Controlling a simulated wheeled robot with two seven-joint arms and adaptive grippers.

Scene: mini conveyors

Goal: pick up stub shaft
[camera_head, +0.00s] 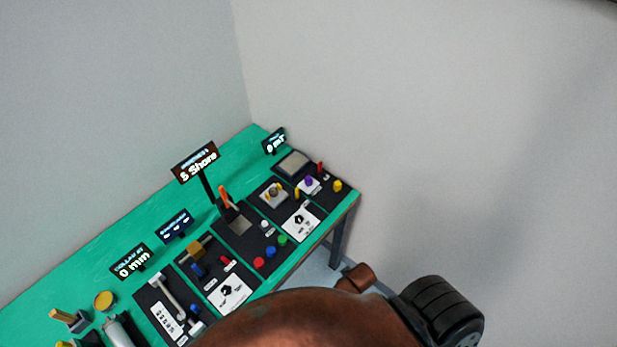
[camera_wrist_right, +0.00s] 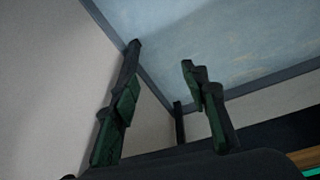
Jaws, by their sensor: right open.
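I cannot tell which part is the stub shaft; the parts on the green table (camera_head: 250,145) look very small in the head view. A light grey cylindrical piece (camera_head: 120,333) lies at the table's lower left, partly cut off by the picture edge. My right gripper (camera_wrist_right: 160,55) shows in the right wrist view with its two dark green fingers apart and nothing between them. It points at bare floor and wall, away from the tabletop parts. My left gripper is not in view.
Several dark station mats with small coloured parts line the table's front side. Signs stand behind them, including a "5 Shore" sign (camera_head: 195,163) and a "0 mm" sign (camera_head: 131,262). A yellow disc (camera_head: 105,300) is at lower left.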

